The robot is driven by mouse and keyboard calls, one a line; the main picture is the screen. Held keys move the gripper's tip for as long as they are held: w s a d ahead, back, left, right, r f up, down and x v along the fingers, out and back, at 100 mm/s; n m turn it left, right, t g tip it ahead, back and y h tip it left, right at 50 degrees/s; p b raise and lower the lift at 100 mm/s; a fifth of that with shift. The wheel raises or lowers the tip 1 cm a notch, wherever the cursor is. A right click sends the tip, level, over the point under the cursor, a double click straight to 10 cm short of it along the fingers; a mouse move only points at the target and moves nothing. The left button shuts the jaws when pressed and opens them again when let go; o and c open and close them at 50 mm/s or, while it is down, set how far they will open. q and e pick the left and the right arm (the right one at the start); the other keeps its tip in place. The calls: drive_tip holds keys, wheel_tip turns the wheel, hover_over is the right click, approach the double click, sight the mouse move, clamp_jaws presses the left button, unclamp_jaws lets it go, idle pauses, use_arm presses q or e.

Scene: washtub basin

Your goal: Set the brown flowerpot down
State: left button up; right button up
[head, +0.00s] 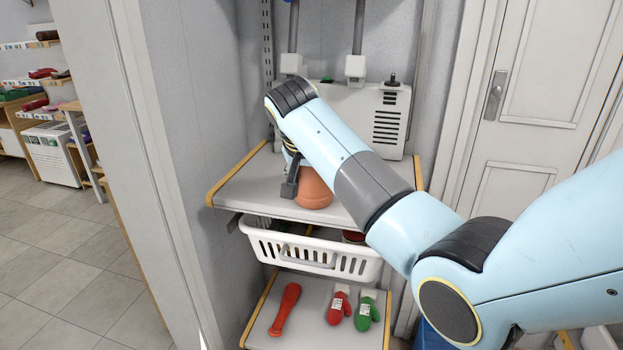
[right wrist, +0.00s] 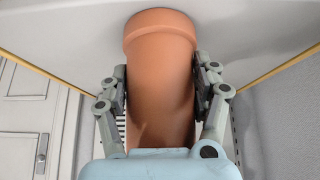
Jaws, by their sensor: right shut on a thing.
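The brown flowerpot (head: 314,188) is at the upper shelf (head: 250,188), near its front edge, partly hidden behind my right arm. My right gripper (head: 291,186) is at its left side in the head view. In the right wrist view the flowerpot (right wrist: 160,50) stands out between the two fingers of my right gripper (right wrist: 162,88), which press on its sides. A pale flat surface lies beyond its rim there. I cannot tell whether the pot touches the shelf. My left gripper is in neither view.
A white machine (head: 365,115) stands at the back of the upper shelf. Below hangs a white basket (head: 310,256). A lower shelf holds a red bottle-shaped thing (head: 285,309), a red mitt (head: 339,308) and a green mitt (head: 367,313). The shelf left of the pot is bare.

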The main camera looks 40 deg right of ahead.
drive_tip(key=o, duration=1.5)
drive_tip(key=shift+a, duration=0.1)
